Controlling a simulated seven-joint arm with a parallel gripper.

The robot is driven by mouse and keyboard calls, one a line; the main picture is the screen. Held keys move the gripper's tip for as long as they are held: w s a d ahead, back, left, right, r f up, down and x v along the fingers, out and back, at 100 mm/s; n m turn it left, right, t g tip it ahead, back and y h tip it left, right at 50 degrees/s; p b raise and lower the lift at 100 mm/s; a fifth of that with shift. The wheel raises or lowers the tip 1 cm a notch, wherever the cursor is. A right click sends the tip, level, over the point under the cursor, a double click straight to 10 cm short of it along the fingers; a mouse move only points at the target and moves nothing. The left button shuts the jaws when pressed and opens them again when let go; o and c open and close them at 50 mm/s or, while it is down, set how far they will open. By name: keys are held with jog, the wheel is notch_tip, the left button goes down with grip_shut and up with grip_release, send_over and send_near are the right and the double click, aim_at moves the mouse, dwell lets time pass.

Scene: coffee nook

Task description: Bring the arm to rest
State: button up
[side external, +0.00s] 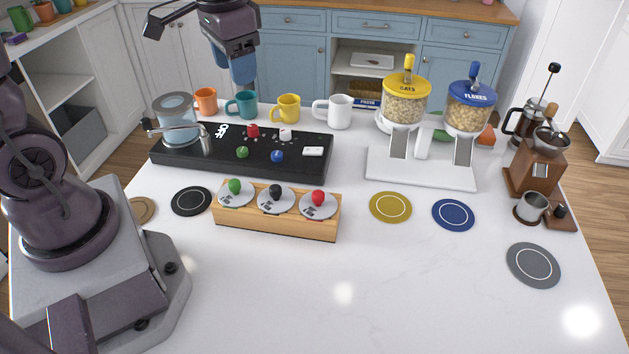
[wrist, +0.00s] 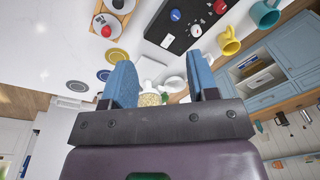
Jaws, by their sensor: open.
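My gripper (side external: 242,72) hangs in the air at the top of the side external view, above and behind the black panel (side external: 170,160). Its blue fingers point down there. In the wrist view my gripper (wrist: 162,75) has its two blue fingers wide apart, and nothing is held between them. The tabletop shows beyond the fingers, with a cereal dispenser far off behind the gap. My gripper touches nothing that I can see.
Orange (side external: 205,100), teal (side external: 241,104), yellow (side external: 286,108) and white (side external: 338,111) mugs line the back. Two dispensers, yellow-lidded (side external: 404,100) and blue-lidded (side external: 470,107), stand right of them. A wooden block (side external: 275,221) holds three discs. The front counter (side external: 400,300) is clear.

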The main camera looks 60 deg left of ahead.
jog(key=s+d+r+t, duration=0.4)
jog(key=s+d+r, duration=0.3)
jog(key=s, duration=0.3)
jog(key=shift+s+d+t+h, duration=0.2)
jog(key=shift+s+t+h, duration=0.05)
jog(key=shift+t+h, duration=0.15)
